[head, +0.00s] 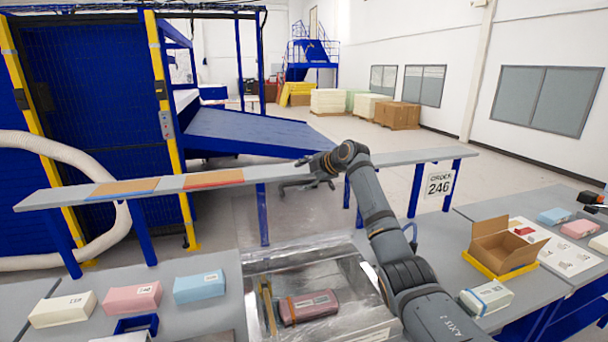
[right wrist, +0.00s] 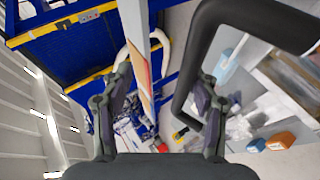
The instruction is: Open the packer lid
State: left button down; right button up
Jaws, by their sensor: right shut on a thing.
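The packer (head: 351,270) is a shiny metal-lined box at the front middle. Its inside shows from above, with a pink foam block (head: 309,306) strapped in orange lying in it. A clear, faint sheet seems to rise behind the box, but I cannot make out the lid's edges. My right gripper (head: 296,181) is above and beyond the box, in front of the long grey shelf. My left gripper is out of view.
White (head: 62,309), pink (head: 133,297) and blue (head: 199,287) foam blocks lie on the left bench. An open cardboard box (head: 503,250) and more blocks are on the right bench. The grey shelf (head: 400,157) crosses behind my right gripper.

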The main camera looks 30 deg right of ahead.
jog(key=shift+w+d+f, duration=0.1)
jog(key=shift+d+f, duration=0.05)
jog(key=shift+f, duration=0.2)
grip_shut()
dwell(0.5)
